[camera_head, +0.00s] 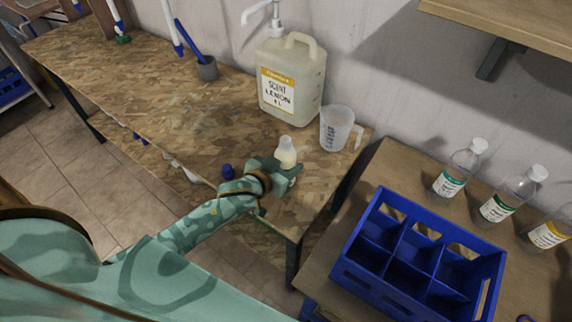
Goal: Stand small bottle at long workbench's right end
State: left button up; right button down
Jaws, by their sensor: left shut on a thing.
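A small pale bottle (287,152) with cream-coloured contents is held upright in my left gripper (285,172). The gripper is shut on its lower part, which the fingers partly hide. The long workbench (130,75) has a speckled chipboard top and runs from the upper left to its right end at the middle of the view. The bottle is over that right end, in front of the measuring jug. I cannot tell whether its base touches the top. My right gripper is not in view.
A large lemon scent jug (291,85) with a pump and a clear measuring jug (336,128) stand behind the bottle. On the neighbouring table are a blue divided crate (345,257) and several clear bottles (460,168).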

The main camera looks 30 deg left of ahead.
pick_arm(q)
jog(key=shift+r, duration=0.15)
jog(key=o, duration=1.2)
jog(key=shift+f, duration=0.2)
jog(key=shift+c, duration=0.2)
jog(key=shift+s+r, duration=0.2)
jog(key=shift+r, duration=0.05)
jog(key=p+v, duration=0.3)
jog(key=v, duration=0.8)
jog(key=shift+s, duration=0.35)
jog(key=shift+a, duration=0.1)
